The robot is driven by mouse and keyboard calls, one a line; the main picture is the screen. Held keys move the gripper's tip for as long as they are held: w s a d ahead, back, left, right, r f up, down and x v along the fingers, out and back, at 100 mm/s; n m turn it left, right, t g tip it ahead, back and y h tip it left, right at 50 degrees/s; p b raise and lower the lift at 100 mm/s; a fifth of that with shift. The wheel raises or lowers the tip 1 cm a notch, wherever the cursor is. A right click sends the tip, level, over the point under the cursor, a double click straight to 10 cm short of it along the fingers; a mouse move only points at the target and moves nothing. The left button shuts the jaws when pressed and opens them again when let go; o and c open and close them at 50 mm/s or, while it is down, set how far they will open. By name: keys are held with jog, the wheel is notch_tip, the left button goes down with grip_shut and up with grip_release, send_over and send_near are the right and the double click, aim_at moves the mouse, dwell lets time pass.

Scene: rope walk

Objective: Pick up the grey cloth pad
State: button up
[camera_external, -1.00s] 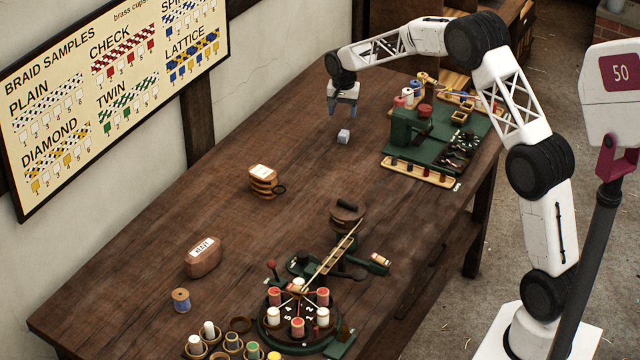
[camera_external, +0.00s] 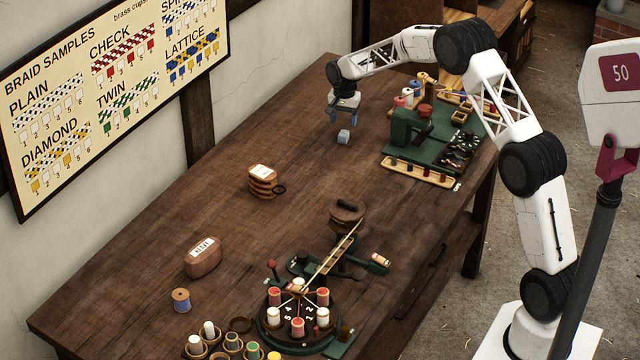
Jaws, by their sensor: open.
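The grey cloth pad (camera_external: 343,137) is a small pale grey-blue block on the brown table, toward its far end. My gripper (camera_external: 343,121) points down just above the pad, with its fingers open. The fingertips look close to the pad's top. I cannot tell whether they reach down beside it. Nothing shows between the fingers.
A green board (camera_external: 440,155) with a green machine, spools and trays stands to the right of the pad. The table (camera_external: 240,150) left of the pad is clear.

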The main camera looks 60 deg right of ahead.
aim_at(344, 133)
jog(key=shift+f, duration=0.6)
jog(key=shift+f, duration=2.6)
jog(key=c, duration=1)
jog(key=shift+r, duration=0.15)
